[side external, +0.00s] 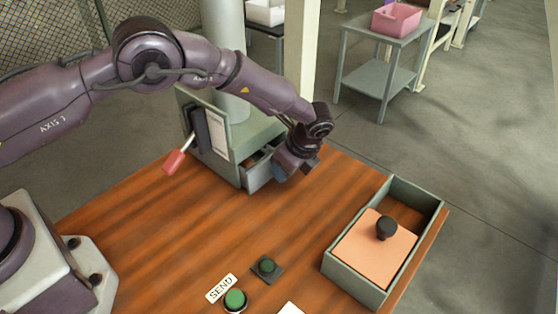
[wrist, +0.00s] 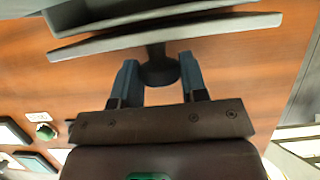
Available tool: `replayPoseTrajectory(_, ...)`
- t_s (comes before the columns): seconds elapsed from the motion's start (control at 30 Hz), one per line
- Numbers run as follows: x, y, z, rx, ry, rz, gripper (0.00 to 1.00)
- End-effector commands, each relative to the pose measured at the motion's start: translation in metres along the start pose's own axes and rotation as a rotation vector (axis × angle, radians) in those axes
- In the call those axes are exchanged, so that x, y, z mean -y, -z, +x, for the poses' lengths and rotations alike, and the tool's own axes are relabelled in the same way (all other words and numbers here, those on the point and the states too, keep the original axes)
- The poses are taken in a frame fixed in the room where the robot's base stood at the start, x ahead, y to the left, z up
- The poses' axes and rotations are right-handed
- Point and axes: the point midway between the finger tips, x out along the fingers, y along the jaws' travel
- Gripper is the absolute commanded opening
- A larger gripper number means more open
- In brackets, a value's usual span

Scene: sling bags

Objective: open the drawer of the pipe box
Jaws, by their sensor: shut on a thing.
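The pipe box (side external: 222,150) is a grey-green cabinet at the back of the wooden table, with a thick pale pipe (side external: 231,60) rising from it. Its drawer (side external: 258,176) stands partly out, and a little of its inside shows. My gripper (side external: 280,173) is at the drawer's front and hides part of it. In the wrist view my gripper (wrist: 159,64) has its two blue fingers on either side of the drawer's dark knob (wrist: 160,73), shut on it. The grey drawer front (wrist: 160,36) lies just beyond the fingertips.
A lever with a red handle (side external: 174,162) sticks out from the box's left side. An open grey tray (side external: 346,276) with a black-knobbed orange lid (side external: 368,252) stands at the right. A green button (side external: 235,299) and a SEND label (side external: 221,288) are near the front. The table's middle is clear.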

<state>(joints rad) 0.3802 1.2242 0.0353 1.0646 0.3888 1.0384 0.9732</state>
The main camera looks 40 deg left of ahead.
Motion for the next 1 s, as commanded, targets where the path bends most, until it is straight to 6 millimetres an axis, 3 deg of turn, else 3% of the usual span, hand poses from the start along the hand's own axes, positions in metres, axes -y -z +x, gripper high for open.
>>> replayPoseTrajectory(0.1,0.001,0.035,-0.014,-0.005,0.011,0.006,0.0)
replayPoseTrajectory(0.4,0.003,0.087,-0.035,-0.002,0.012,0.003,0.0)
replayPoseTrajectory(0.63,0.003,0.107,-0.044,-0.003,0.014,0.001,0.0)
replayPoseTrajectory(1.0,0.002,0.111,-0.047,-0.003,0.011,-0.002,0.0)
